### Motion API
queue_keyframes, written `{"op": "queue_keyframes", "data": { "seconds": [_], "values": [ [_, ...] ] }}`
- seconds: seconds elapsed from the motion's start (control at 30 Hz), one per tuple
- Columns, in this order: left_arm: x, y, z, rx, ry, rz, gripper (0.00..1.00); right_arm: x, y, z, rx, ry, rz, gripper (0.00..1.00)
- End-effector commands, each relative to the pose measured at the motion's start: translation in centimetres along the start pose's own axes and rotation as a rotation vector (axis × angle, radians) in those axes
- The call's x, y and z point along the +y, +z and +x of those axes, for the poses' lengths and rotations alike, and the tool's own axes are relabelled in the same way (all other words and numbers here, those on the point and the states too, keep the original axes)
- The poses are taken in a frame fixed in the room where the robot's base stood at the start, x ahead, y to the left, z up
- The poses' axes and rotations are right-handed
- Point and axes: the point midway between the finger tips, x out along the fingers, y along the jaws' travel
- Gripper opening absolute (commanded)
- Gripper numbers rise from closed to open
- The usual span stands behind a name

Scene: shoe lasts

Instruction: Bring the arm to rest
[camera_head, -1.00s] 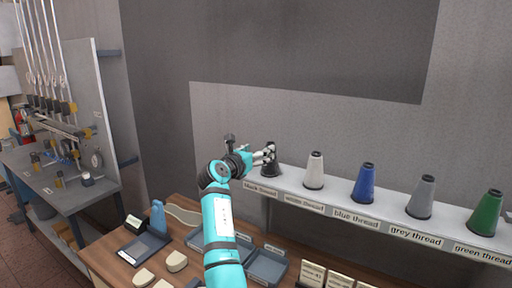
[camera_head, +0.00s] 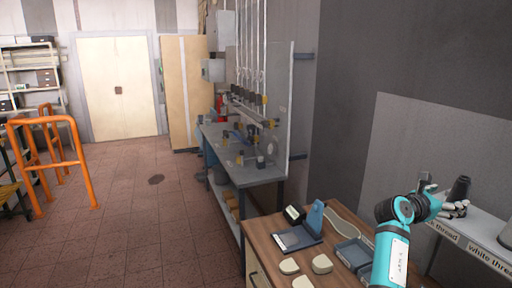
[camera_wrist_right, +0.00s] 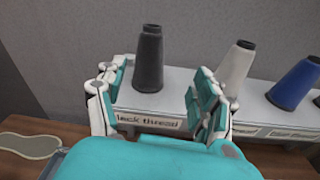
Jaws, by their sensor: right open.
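My right arm, teal and white, reaches up from the bottom right of the head view. Its right gripper (camera_head: 452,207) is at the thread shelf (camera_head: 490,236), beside the black thread cone (camera_head: 459,189). In the right wrist view the right gripper (camera_wrist_right: 158,98) is open, with one finger on each side of the black thread cone (camera_wrist_right: 149,62). The cone stands upright on the shelf above its label. Whether the fingers touch it cannot be told. My left gripper is not in view.
White (camera_wrist_right: 237,68) and blue (camera_wrist_right: 294,84) thread cones stand to the right on the shelf. Below is a wooden table (camera_head: 262,236) with a blue stand (camera_head: 315,218), trays and pale blocks. A grey workbench (camera_head: 233,158) stands behind. Open floor (camera_head: 150,220) and an orange rail (camera_head: 48,165) lie left.

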Motion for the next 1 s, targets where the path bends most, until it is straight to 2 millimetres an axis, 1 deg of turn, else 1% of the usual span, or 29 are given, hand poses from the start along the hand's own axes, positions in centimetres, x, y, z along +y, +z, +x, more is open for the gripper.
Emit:
{"op": "queue_keyframes", "data": {
  "seconds": [0.03,0.07,0.1,0.17,0.2,0.27,0.3,0.37,0.4,0.47,0.5,0.6,0.7,0.8,1.0],
  "values": [
    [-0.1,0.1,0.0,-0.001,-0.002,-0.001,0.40,-1.6,-2.5,-0.5,0.028,0.001,0.089,0.69],
    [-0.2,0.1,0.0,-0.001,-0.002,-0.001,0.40,-2.4,-4.0,-1.0,0.051,0.004,0.165,0.69],
    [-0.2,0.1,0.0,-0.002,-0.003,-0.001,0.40,-3.6,-6.1,-1.9,0.089,0.009,0.278,0.69],
    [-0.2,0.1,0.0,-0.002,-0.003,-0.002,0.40,-5.5,-9.4,-3.5,0.160,0.015,0.459,0.69],
    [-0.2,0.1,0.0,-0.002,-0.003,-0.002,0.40,-6.7,-11.6,-4.9,0.217,0.013,0.577,0.69],
    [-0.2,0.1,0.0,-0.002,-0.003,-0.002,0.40,-8.4,-14.9,-7.4,0.316,0.000,0.748,0.69],
    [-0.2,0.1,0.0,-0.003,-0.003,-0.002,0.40,-9.6,-17.1,-9.2,0.389,-0.020,0.852,0.69],
    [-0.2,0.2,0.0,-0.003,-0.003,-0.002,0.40,-11.4,-20.2,-12.2,0.503,-0.068,0.994,0.69],
    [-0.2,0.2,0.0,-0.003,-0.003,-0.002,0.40,-12.7,-22.0,-14.3,0.580,-0.112,1.077,0.69],
    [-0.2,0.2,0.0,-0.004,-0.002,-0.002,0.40,-14.6,-24.5,-17.7,0.690,-0.193,1.185,0.69],
    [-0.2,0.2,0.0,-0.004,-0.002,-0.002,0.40,-16.0,-25.9,-19.9,0.759,-0.257,1.245,0.69],
    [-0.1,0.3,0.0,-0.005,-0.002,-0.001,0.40,-18.8,-28.3,-24.9,0.893,-0.417,1.352,0.69],
    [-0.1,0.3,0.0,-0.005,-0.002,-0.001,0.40,-21.1,-29.6,-28.6,0.976,-0.557,1.408,0.69],
    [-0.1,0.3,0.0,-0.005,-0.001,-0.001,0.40,-22.9,-30.3,-31.7,1.033,-0.679,1.442,0.69],
    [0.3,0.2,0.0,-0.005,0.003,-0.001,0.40,-26.2,-30.9,-36.8,1.104,-0.895,1.472,0.69]
  ]
}}
